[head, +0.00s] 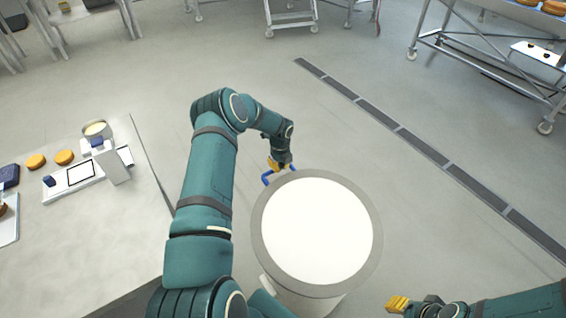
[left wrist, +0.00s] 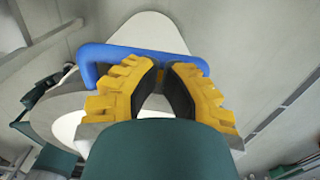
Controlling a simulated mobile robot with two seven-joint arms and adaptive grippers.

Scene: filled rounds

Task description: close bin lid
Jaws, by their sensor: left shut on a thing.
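The round bin (head: 300,296) stands on the floor at the lower middle of the head view, with a wide grey rim around a flat white disc (head: 317,230). I cannot tell whether this disc is the lid or what lies inside. A blue bar handle (head: 266,180) sticks out at the far left edge of the rim. My left gripper (head: 277,167) is shut on the blue handle, which also crosses the left wrist view (left wrist: 98,54) at the yellow fingers (left wrist: 160,80). My right gripper (head: 397,304) is low at the right, apart from the bin; its opening is unclear.
A table (head: 100,225) at the left holds a white scale (head: 75,180), orange round pieces (head: 64,157) and a small cup (head: 97,129). A drain grate (head: 400,134) runs across the floor. A wheeled rack (head: 470,60) stands at the upper right. The floor beyond the bin is clear.

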